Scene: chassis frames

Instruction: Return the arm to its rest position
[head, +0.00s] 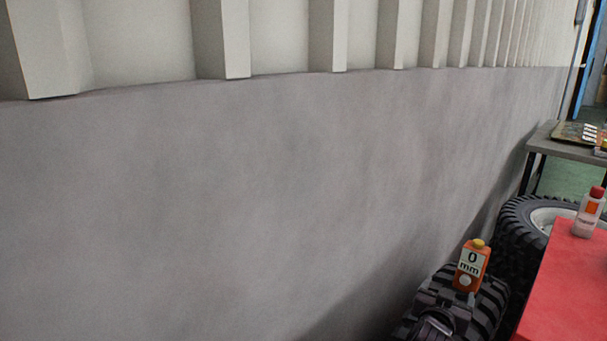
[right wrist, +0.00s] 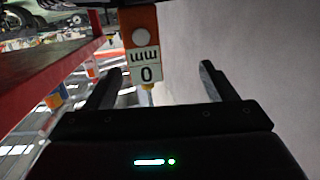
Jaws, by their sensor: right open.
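An orange bottle (head: 472,266) with a yellow cap and a white "0 mm" label stands upright on a black tyre (head: 487,305) in the head view. In the right wrist view the bottle (right wrist: 140,42) appears upside down, between the finger lines and nearer the left finger; whether it touches is not clear. My left gripper is not in view.
A red table (head: 570,295) with a red-capped clear bottle (head: 589,213) is at the lower right. Another tyre (head: 515,232) and a grey table (head: 570,146) stand behind it. A grey wall (head: 220,200) fills the left and middle.

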